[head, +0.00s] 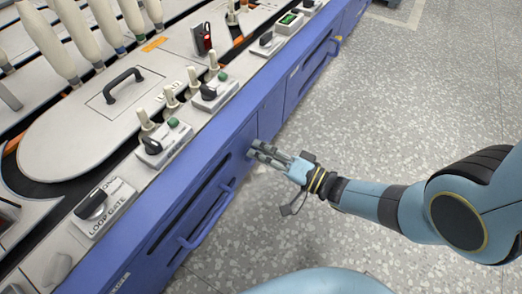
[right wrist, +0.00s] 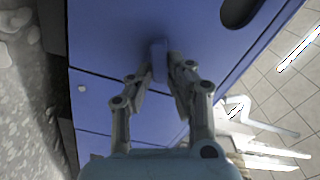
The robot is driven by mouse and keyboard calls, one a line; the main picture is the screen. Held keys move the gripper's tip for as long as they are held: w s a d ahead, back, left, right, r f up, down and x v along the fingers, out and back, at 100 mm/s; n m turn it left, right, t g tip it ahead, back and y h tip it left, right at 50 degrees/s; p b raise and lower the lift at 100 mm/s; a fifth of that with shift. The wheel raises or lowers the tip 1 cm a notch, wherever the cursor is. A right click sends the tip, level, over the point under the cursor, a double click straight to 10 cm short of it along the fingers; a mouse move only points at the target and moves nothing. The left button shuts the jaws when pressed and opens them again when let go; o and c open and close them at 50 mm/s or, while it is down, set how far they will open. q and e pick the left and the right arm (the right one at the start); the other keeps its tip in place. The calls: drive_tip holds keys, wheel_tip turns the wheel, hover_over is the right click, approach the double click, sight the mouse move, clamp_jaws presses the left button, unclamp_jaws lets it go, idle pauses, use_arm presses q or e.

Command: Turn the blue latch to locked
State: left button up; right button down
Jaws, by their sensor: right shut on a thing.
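The blue latch (right wrist: 158,62) is a small upright tab on the blue cabinet front (right wrist: 110,30). In the right wrist view it stands between the fingertips of my right gripper (right wrist: 161,70), which is shut on it. In the head view my right gripper (head: 256,151) reaches from the right to the blue cabinet front (head: 268,112), and the latch itself is hidden or too small to make out there. No lock marking is legible beside it. My left gripper is not in view.
A blue bar handle (head: 207,218) sticks out of the cabinet front left of my right gripper. Above, the pale machine top carries a black rotary switch marked LOOP GATE (head: 92,205), other switches and a black handle (head: 123,84). The speckled floor (head: 400,110) at right is clear.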

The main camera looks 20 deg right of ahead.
drive_tip(key=m, duration=0.4)
drive_tip(key=shift+d+f+m, duration=0.1)
drive_tip(key=shift+f+m, duration=0.2)
idle(0.3)
drive_tip(key=c, duration=1.3)
unclamp_jaws()
drive_tip(key=v, duration=1.2)
